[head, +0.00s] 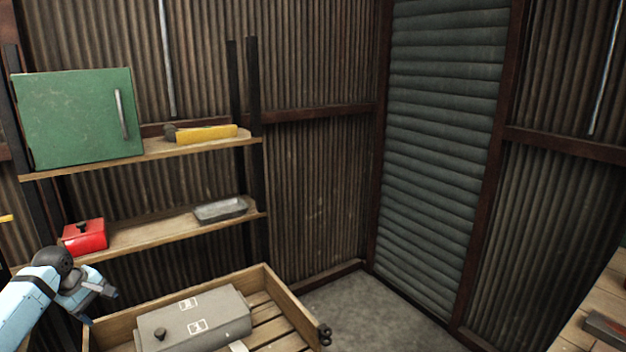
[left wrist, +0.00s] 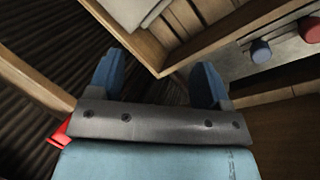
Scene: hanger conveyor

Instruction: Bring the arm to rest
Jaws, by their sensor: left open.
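My left arm comes in from the lower left of the head view, and its gripper (head: 104,300) is in front of the lower shelf, beside the left end of the wooden crate. In the left wrist view, the two blue fingers of this gripper (left wrist: 157,80) stand apart with nothing between them. A wooden corner lies beyond the fingertips. In the head view the fingers are small and partly hidden by the wrist. My right gripper does not show.
A wooden crate (head: 287,310) holds a grey case (head: 195,320). The lower shelf (head: 150,236) bears a red box (head: 85,237) and a metal tray (head: 220,209). A green cabinet (head: 75,118) and a yellow tool (head: 207,133) sit above. Bare floor (head: 370,310) lies right of the crate.

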